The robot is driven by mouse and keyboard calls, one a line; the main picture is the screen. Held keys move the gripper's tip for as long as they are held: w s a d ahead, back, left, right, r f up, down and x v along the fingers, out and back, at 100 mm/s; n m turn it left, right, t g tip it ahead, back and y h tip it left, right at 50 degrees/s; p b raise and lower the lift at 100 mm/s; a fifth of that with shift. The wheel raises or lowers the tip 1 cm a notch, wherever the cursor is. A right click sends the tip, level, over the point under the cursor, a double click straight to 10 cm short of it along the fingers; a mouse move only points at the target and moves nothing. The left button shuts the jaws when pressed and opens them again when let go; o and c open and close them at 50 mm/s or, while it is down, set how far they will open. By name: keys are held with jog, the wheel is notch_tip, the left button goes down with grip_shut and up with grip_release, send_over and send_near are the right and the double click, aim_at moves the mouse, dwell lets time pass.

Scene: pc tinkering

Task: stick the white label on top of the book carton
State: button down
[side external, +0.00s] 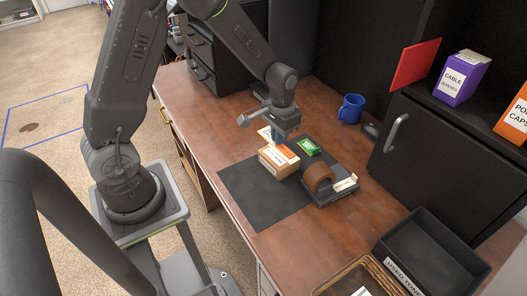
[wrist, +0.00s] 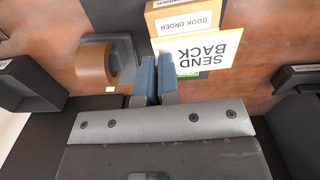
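The white label (wrist: 208,52), printed SEND BACK with a yellowish edge, is pinched near one corner between the blue fingertips of my gripper (wrist: 157,68). In the side view it sticks out (side external: 265,133) to the left of my gripper (side external: 282,137). The cardboard book carton (side external: 278,161), with orange and white on its top, stands on the dark mat just below my gripper. In the wrist view the carton (wrist: 183,21), marked BOOK ORDER, is partly hidden behind the label. The label appears to be above the carton, apart from it.
A tape dispenser (side external: 325,184) with a brown roll and a small green box (side external: 308,147) stand close to the carton. The mat (side external: 250,195) is bare at front left. A blue mug (side external: 351,109) is behind. A black bin (side external: 430,255) and wicker basket (side external: 365,276) are front right.

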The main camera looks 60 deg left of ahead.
aim_at(282, 164)
jog(key=shift+w+r, duration=0.5)
jog(key=shift+w, duration=0.1)
jog(key=shift+f, duration=4.6)
jog(key=shift+f, duration=0.5)
jog(key=c, duration=1.8)
grip_release()
jog(key=o, duration=0.5)
jog(key=shift+o, duration=0.2)
jog(key=shift+r, duration=0.15)
